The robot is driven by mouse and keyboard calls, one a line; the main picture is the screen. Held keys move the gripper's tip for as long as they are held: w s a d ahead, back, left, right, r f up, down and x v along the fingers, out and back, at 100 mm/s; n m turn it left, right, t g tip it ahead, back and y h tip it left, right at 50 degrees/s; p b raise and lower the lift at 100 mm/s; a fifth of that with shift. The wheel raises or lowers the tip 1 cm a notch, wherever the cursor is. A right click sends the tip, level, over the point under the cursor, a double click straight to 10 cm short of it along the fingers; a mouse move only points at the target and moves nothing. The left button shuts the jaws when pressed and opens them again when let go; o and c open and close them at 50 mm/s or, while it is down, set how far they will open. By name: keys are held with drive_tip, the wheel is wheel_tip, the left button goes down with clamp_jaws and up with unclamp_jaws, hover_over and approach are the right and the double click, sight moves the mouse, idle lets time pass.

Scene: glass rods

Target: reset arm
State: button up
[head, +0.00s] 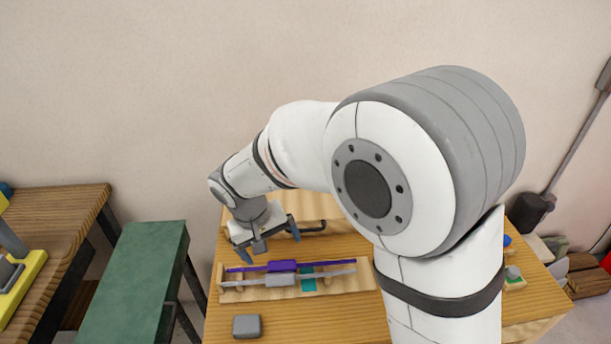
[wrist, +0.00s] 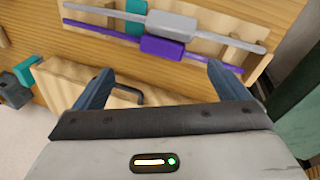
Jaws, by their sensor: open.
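My gripper (head: 269,243) is open and empty, with its two blue-grey fingers spread above the back part of the wooden table. It also shows in the wrist view (wrist: 152,82), fingers apart with nothing between them. A wooden rack (head: 367,273) lies in front of and below it in the head view. The rack holds a purple rod (head: 283,266) and a grey rod (head: 283,280), each with a thick block at its middle. Both rods also show at the top of the wrist view, the purple (wrist: 160,46) nearer the gripper than the grey (wrist: 172,25). My arm hides much of the table's right side.
A small grey block (head: 247,326) lies at the table's front left. A teal piece (head: 308,280) shows at the rack. A dark handle (wrist: 125,92) shows below the fingers in the wrist view. A green-topped bench (head: 135,280) stands to the left, with a gap between.

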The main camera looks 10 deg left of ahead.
drive_tip(key=s+d+r+m+y, duration=0.15)
drive_tip(key=d+r, duration=0.35)
drive_tip(key=d, duration=0.6)
drive_tip(key=s+d+r+m, duration=0.3)
drive_tip(key=d+r, duration=0.1)
drive_tip(key=d, duration=0.8)
drive_tip(key=s+d+m+t, duration=0.1)
drive_tip(key=s+d, duration=0.5)
drive_tip(key=shift+s+d+r+y, duration=0.3)
drive_tip(key=shift+r+y, duration=0.05)
drive_tip(key=shift+r, duration=0.1)
drive_tip(key=shift+m, duration=0.25)
